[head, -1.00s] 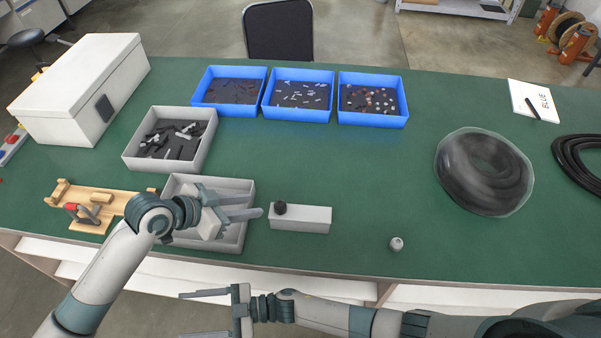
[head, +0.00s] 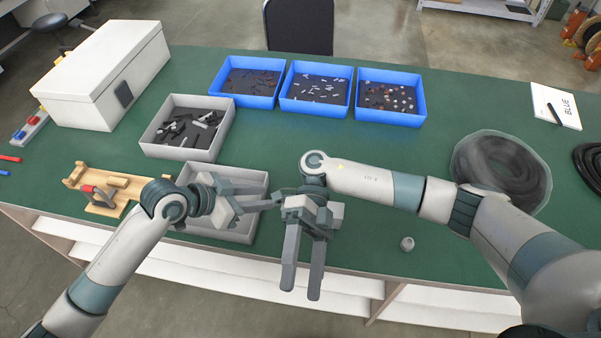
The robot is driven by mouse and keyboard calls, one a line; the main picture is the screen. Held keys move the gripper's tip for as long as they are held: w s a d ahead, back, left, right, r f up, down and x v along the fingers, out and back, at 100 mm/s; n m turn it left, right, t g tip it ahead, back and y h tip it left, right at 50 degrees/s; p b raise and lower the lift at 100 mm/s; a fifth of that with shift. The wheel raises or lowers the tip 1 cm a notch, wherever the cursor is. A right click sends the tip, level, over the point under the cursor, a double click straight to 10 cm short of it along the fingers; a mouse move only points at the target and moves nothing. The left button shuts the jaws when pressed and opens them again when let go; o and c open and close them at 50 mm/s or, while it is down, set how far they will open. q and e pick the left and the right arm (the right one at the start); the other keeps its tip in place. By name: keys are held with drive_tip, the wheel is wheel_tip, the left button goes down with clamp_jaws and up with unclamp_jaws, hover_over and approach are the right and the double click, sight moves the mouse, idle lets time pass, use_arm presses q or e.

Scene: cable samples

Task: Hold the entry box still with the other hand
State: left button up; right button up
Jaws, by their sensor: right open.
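The entry box is almost wholly covered by my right gripper; a pale patch (head: 337,210) at that gripper's right side seems to be its right end. My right gripper (head: 301,290) is open, with two long fingers pointing toward the table's front edge. I cannot tell whether it touches the box. My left gripper (head: 270,196) is over the front grey tray, its fingers pointing right, close to my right gripper. Its fingers look apart and I see nothing between them. The dark knob on the box is hidden.
The front grey tray (head: 226,233) lies under my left gripper; another grey tray (head: 184,152) holds dark parts. Three blue bins (head: 251,102) stand behind. A wooden fixture (head: 106,188) is left. A small pale cylinder (head: 407,243) and a coiled cable (head: 502,172) are right.

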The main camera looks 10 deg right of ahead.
drive_tip(key=w+d+n+t+h, duration=0.2)
drive_tip(key=w+t, duration=0.6)
drive_tip(key=w, duration=0.4)
drive_tip(key=w+d+n+t+h, duration=0.2)
drive_tip(key=w+d+t, duration=0.4)
drive_tip(key=w, duration=0.6)
drive_tip(key=shift+w+d+r+n+t, duration=0.35)
drive_tip(key=shift+r+n+t, duration=0.1)
drive_tip(key=shift+n+t, duration=0.45)
drive_tip(key=shift+s+f, duration=0.1)
drive_tip(key=shift+f, duration=0.1)
wheel_tip(320, 180, down, 17)
drive_tip(key=shift+f, duration=0.1)
drive_tip(key=c, duration=1.4)
drive_tip(key=shift+o, duration=0.2)
